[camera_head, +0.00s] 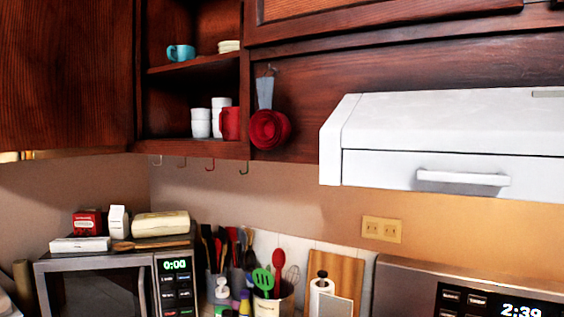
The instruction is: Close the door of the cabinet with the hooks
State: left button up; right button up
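The dark wood wall cabinet (195,150) in the upper left stands open at the front. Several small hooks (210,165) hang from its underside. Its shelves hold a blue mug (181,53), pale stacked dishes (229,46), white cups (201,123) and a red mug (230,123). A large dark wood panel (65,75) fills the upper left, directly left of the opening. I cannot tell whether it is this cabinet's opened door or a neighbouring cabinet. Neither of my grippers is in view.
Red measuring cups (269,130) hang right of the cabinet opening. A white range hood (450,140) juts out at the right. Below are a microwave (110,275) with boxes on top, a utensil holder (266,303) and the stove panel (470,290).

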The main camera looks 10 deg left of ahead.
aim_at(66, 66)
jog(key=k+j, duration=0.15)
jog(key=j, duration=0.2)
jog(key=k+j, duration=0.15)
jog(key=j, duration=0.2)
jog(key=k+j, duration=0.15)
jog(key=j, duration=0.2)
jog(key=k+j, duration=0.15)
jog(key=j, duration=0.2)
jog(key=k+j+u, duration=0.1)
jog(key=k+j, duration=0.1)
jog(key=j, duration=0.1)
